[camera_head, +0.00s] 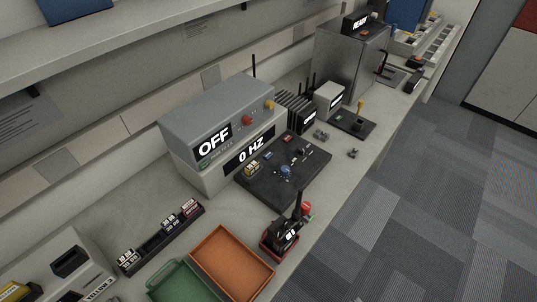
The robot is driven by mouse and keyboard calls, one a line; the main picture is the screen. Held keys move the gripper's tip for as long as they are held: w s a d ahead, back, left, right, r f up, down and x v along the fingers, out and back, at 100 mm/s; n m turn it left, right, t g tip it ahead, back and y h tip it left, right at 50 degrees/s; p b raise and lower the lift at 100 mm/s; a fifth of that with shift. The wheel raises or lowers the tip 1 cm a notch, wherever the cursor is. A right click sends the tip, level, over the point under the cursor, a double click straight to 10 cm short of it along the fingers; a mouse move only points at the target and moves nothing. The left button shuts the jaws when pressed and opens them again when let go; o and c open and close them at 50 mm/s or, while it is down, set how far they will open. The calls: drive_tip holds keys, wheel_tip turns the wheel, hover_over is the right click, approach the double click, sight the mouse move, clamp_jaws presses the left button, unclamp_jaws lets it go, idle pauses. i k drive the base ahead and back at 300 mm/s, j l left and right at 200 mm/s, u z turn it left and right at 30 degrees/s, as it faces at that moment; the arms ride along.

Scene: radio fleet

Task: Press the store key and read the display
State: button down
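A grey bench instrument (222,112) stands on the counter near the middle of the head view. A red button (247,119) and a yellow button (269,104) are on the same instrument. I cannot tell which of these is the store key. My gripper is not in view.
A black panel (300,180) with small parts lies in front of the instrument. A handheld radio (284,236) stands near the counter edge. An orange tray (212,238), a green tray (172,270) and a black rack (158,244) are nearer. Carpeted floor (420,200) at right is clear.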

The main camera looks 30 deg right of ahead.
sight(268, 154)
drive_tip(key=i+l+u, duration=0.15)
drive_tip(key=l, duration=0.35)
drive_tip(key=i+l+u, duration=0.2)
drive_tip(key=l, duration=0.35)
drive_tip(key=l+u, duration=0.15)
drive_tip(key=l, duration=0.4)
drive_tip(key=i+l+u, duration=0.2)
drive_tip(key=l, duration=0.35)
drive_tip(key=k, duration=0.05)
